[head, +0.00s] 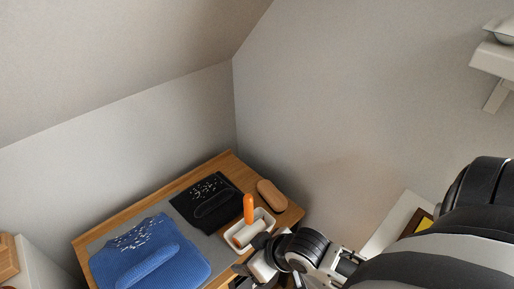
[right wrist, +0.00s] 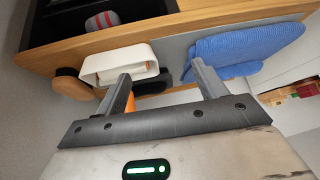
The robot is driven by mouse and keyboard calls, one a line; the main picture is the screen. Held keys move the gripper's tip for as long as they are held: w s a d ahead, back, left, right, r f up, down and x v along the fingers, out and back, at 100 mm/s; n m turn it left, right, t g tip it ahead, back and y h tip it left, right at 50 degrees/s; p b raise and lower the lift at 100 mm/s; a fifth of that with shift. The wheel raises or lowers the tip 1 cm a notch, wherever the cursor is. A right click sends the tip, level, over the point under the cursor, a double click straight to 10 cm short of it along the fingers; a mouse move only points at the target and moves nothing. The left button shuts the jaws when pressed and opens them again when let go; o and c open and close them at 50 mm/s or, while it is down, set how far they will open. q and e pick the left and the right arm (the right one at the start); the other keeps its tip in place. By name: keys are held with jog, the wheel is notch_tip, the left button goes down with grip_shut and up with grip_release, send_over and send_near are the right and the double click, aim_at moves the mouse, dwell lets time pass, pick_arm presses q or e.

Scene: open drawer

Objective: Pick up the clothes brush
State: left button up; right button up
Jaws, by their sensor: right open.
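A tan, rounded oblong block (head: 271,195), which looks like the clothes brush, lies on the wooden table near its right corner. It also shows in the right wrist view (right wrist: 72,84), at the left beside the white tray. My right gripper (head: 252,268) is at the table's near side, apart from the block. In the right wrist view my right gripper (right wrist: 160,74) is open, with nothing held between its fingers; the tray and dark cloth show beyond them. My left gripper is not in view.
A white tray (head: 234,240) holds a lint roller with an upright orange handle (head: 249,208), close to the block. A speckled black garment (head: 205,207) and blue knit (head: 150,262) lie on the grey mat. In the right wrist view, a dark drawer (right wrist: 65,25) holds a grey-and-red object (right wrist: 101,21).

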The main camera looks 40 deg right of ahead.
jog(key=w+d+r+m+g+h+p, duration=0.1)
jog(key=w+d+r, duration=0.25)
jog(key=d, duration=0.55)
jog(key=m+g+h+p, duration=0.1)
jog(key=m+h+p, duration=0.1)
send_near(273, 194)
jog(key=w+f+b, duration=0.1)
jog(key=w+d+f+b, duration=0.1)
jog(key=f, duration=0.1)
jog(key=shift+d+g, duration=0.2)
jog(key=shift+g, duration=0.1)
jog(key=shift+a+b+x, duration=0.1)
jog(key=shift+a+x, duration=0.1)
jog(key=shift+x, duration=0.8)
jog(key=shift+a+b+x, duration=0.15)
jog(key=shift+a+x, duration=0.05)
jog(key=shift+x, duration=0.85)
jog(key=shift+a+b+x, duration=0.1)
jog(key=shift+a+x, duration=0.05)
jog(key=shift+x, duration=0.85)
jog(key=shift+f, duration=0.25)
jog(key=c, duration=1.1)
